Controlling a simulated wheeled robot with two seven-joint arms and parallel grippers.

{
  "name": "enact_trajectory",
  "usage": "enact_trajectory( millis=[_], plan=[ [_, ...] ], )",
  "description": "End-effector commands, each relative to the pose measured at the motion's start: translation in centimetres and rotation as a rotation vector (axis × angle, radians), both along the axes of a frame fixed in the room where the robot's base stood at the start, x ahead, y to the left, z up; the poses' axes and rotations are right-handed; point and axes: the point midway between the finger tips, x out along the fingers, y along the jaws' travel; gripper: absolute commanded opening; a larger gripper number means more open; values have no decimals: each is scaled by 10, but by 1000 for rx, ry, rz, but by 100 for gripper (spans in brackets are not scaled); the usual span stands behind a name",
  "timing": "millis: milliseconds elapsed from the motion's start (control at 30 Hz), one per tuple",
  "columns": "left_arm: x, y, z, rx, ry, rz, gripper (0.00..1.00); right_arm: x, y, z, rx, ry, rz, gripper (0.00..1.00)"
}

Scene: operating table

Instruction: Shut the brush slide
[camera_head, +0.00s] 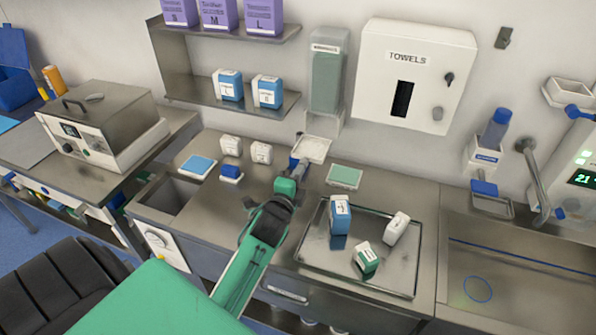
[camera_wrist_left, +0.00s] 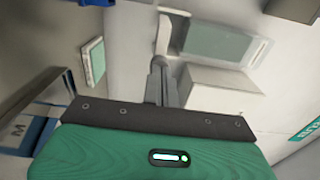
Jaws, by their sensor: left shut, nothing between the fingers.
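The brush dispenser (camera_head: 327,80) is a tall, pale green see-through box on the back wall, left of the towel box. Its white slide (camera_head: 316,149) sticks out at the bottom, over the rear of the counter. In the left wrist view the green dispenser (camera_wrist_left: 215,40) is at the top, with the white slide (camera_wrist_left: 178,32) beside it. My left gripper (camera_head: 299,142) is shut and empty, its fingertips close to the slide's left side. In the wrist view its fingers (camera_wrist_left: 158,66) point at the slide; I cannot tell whether they touch. My right gripper is not in view.
A white towel box (camera_head: 415,75) hangs right of the dispenser. A metal tray (camera_head: 310,240) with small boxes lies on the counter to the right of my arm. A green pad (camera_head: 344,177) lies near the slide. A shelf (camera_head: 200,97) with blue boxes is at left.

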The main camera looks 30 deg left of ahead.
Motion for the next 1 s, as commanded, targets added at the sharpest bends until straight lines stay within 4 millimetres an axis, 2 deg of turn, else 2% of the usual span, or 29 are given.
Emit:
enact_trajectory(
  millis=[300, 433, 900, 1000],
  plan=[
    [1, 0, 0, -1, 0, 0, 0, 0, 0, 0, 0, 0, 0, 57],
    [11, 2, 0, -1, -2, -1, 0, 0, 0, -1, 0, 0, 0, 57],
    [102, 24, -1, 1, -3, -1, 0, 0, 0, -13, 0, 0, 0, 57],
    [116, 28, -1, -1, -2, -1, 0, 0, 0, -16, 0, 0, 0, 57]
  ],
)
